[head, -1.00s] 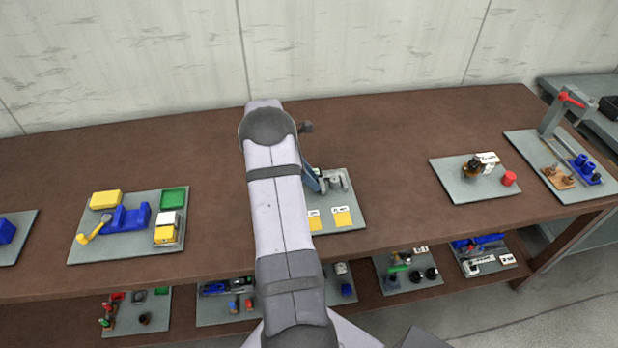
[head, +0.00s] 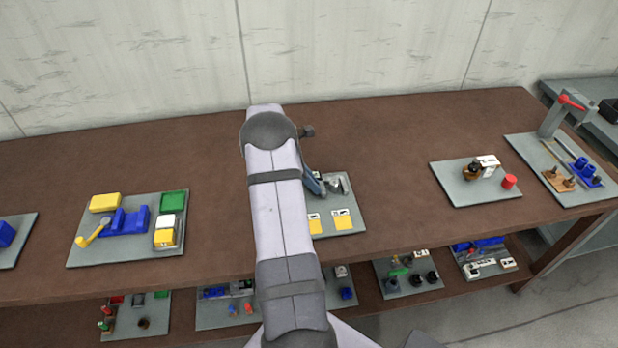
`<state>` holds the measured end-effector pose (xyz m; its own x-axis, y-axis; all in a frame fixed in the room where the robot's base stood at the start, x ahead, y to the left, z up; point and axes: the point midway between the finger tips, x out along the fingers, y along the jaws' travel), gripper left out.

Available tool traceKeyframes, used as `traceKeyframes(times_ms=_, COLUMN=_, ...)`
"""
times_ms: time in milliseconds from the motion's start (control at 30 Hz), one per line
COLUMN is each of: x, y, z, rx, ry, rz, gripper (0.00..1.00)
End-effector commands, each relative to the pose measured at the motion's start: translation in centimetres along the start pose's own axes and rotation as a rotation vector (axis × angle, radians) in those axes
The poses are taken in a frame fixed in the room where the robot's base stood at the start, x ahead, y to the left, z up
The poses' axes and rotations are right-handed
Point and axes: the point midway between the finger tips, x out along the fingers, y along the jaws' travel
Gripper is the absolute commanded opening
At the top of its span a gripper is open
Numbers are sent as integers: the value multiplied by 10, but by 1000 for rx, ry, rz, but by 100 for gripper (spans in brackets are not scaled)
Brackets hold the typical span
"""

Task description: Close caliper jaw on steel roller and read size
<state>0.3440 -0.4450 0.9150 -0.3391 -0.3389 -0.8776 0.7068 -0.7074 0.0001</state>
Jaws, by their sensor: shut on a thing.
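A grey board (head: 349,213) on the bench carries small grey metal parts (head: 341,184) that look like the caliper and steel roller. They are too small and partly covered to tell apart. My gripper (head: 319,187) shows only as a blue-grey finger part beside my arm. It is low at the left of the metal parts, close against them, and appears shut on the caliper's sliding jaw. The grip itself and the left part of the board are hidden behind my arm. Two yellow pads (head: 343,222) with white label cards (head: 341,212) lie at the board's front. No size can be read.
A board (head: 85,255) with blue, yellow and green parts stands at left. The brown bench (head: 390,150) is clear between. Several boards fill the lower shelf.

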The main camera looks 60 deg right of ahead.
Motion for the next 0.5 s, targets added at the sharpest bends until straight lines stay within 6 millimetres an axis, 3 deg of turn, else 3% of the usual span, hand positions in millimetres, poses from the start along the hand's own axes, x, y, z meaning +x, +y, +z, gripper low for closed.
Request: traceKeyframes(times_ms=500, x=4, y=0, z=9, rx=0, ry=0, rz=0, gripper=0)
